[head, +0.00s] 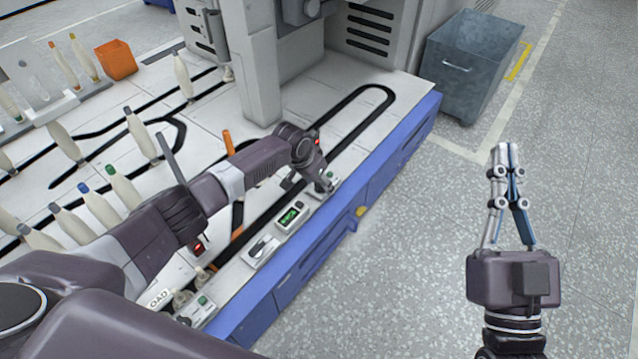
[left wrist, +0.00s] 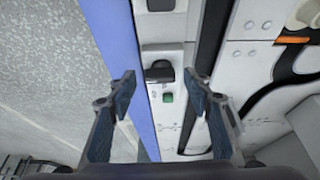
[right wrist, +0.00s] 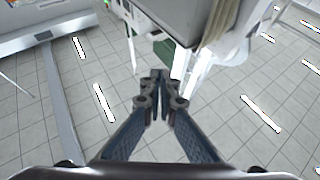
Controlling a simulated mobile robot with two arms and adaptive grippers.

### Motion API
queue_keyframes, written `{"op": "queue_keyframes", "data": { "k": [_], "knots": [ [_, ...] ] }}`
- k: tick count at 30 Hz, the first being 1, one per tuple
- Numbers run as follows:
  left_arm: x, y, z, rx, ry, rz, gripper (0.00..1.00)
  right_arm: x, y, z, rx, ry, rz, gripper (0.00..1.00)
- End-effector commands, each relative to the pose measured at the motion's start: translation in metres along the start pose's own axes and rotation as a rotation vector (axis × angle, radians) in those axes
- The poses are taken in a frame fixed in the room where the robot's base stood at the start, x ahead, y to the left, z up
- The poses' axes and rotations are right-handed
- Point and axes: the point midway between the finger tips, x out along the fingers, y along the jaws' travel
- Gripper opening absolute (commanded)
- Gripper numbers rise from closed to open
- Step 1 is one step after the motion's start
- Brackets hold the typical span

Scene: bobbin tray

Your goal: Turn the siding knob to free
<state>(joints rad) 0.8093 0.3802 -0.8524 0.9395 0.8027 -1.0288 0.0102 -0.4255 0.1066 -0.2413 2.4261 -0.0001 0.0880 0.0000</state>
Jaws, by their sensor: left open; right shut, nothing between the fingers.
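My left gripper (head: 322,184) is open above the front edge of the machine bed, over a small control plate. In the left wrist view, a dark knob (left wrist: 160,72) on a light plate lies just beyond the open fingertips (left wrist: 162,88), with a green button (left wrist: 168,98) nearer me. The fingers appear apart from the knob. In the head view the arm and gripper partly hide this plate. I cannot read which knob is labelled siding. My right gripper (head: 506,150) is shut and empty, above the floor.
A lit green display (head: 292,215) sits between the two knob plates. Another control plate (head: 198,310) is nearer me. Several bobbins stand on the bed at left, near an orange box (head: 115,60). A grey bin (head: 468,68) stands beyond the bed. The floor at right is clear.

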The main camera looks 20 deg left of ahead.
Motion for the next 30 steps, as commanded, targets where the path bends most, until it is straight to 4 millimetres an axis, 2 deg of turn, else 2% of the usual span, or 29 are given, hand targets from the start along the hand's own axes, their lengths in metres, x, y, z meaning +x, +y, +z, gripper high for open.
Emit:
{"op": "queue_keyframes", "data": {
  "k": [5,17,23,30],
  "knots": [
    [0.000,0.000,0.000,0.000,0.000,0.000,0.46,0.000,0.000,0.000,0.000,0.000,0.000,0.00],
    [0.000,0.000,0.000,0.000,0.000,0.000,0.05,0.000,0.000,0.001,0.000,-0.002,0.000,0.00],
    [-0.001,0.000,0.000,-0.006,0.000,-0.003,0.04,0.001,0.000,0.003,0.000,-0.016,0.000,0.00],
    [-0.002,0.002,-0.001,-0.050,-0.001,-0.021,0.04,-0.005,0.006,0.043,-0.009,-0.214,0.012,0.00]
  ]
}}
